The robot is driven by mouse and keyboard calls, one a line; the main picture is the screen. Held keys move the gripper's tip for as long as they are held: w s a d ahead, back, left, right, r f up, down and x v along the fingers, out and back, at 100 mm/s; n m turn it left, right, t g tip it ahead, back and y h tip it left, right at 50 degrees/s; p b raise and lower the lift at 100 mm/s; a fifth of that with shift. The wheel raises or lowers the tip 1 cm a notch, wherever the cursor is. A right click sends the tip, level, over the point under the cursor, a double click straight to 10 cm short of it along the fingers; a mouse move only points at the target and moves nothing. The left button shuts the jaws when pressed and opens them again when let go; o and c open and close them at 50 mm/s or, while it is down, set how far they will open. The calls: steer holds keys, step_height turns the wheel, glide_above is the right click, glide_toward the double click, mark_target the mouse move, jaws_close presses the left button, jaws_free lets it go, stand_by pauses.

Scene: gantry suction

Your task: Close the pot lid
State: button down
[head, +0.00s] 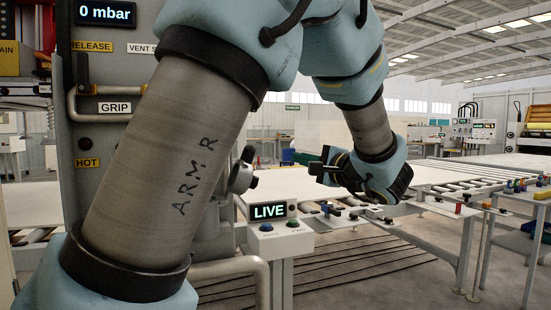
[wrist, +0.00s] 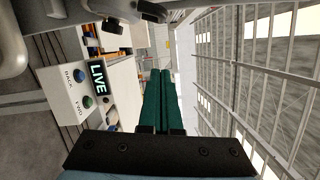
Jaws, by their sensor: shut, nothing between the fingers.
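I see no pot and no pot lid in either view. My gripper (wrist: 160,75) shows in the wrist view as two long green fingers lying side by side, shut and with nothing held. In the head view its end, at the wrist beyond my large forearm, hangs in the air near the rollers and tables. My arm covers much of the left and middle of the head view.
A small box with a LIVE display (head: 268,211) and BACK and FWD buttons (wrist: 81,76) stands close by. A grey panel (head: 115,145) with GRIP and HOT labels is at left. Roller tables (head: 455,190) run to the right.

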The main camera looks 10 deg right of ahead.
steer(key=w+a+r+p, duration=0.1)
steer(key=w+a+p, duration=0.2)
steer(key=w+a, duration=0.4)
steer(key=shift+x, duration=0.8)
steer(key=shift+a+r, duration=0.1)
